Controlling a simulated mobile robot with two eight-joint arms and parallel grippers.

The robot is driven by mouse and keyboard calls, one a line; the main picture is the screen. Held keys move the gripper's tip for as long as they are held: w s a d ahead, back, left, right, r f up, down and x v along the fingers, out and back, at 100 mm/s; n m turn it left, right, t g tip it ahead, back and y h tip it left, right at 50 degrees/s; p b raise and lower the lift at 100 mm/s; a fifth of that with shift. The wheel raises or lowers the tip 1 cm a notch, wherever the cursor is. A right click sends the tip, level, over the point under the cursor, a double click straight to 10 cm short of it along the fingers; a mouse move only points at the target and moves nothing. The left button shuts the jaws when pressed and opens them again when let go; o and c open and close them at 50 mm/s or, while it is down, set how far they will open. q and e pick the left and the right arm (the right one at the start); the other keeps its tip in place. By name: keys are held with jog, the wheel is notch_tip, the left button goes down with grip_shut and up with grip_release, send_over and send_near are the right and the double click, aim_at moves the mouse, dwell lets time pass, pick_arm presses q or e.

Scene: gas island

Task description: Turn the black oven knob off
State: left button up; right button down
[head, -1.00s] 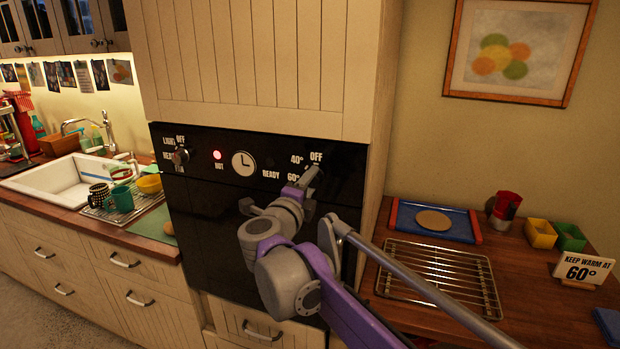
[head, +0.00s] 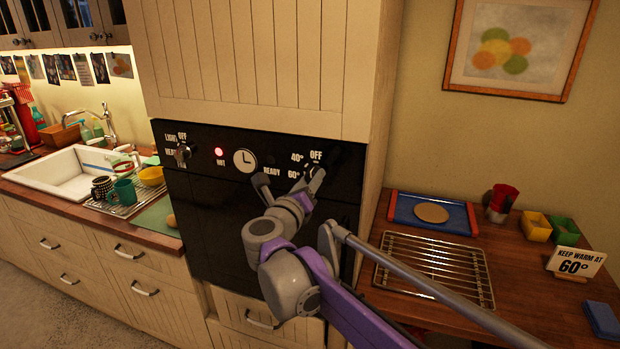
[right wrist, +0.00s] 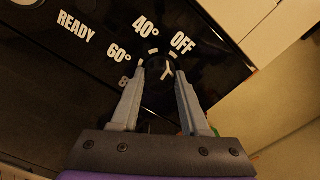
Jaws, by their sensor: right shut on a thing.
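The black oven knob (right wrist: 157,66) is on the black oven panel (right wrist: 95,55), ringed by white ticks and the labels 40°, 60° and OFF. My right gripper (right wrist: 158,73) is shut on it, one finger on each side. A small white mark shows on the knob face, but I cannot tell exactly which label it points to. In the head view my right gripper (head: 316,175) is at the panel's right end, just below OFF, and largely hides the knob. My left gripper is not in view.
A wire rack (head: 435,268), a blue tray (head: 402,212) and a "Keep warm at 60°" sign (head: 576,261) are on the right counter.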

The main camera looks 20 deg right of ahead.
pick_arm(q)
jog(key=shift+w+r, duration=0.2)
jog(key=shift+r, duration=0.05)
pick_arm(e)
jog(key=shift+m, duration=0.7)
jog(key=shift+c, duration=2)
grip_release()
jog(key=shift+s, duration=0.1)
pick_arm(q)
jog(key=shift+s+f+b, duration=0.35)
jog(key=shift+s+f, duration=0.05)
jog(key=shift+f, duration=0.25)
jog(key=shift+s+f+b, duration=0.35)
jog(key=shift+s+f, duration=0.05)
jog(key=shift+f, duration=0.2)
pick_arm(e)
jog(key=v, duration=1)
jog(key=shift+s+a, duration=0.25)
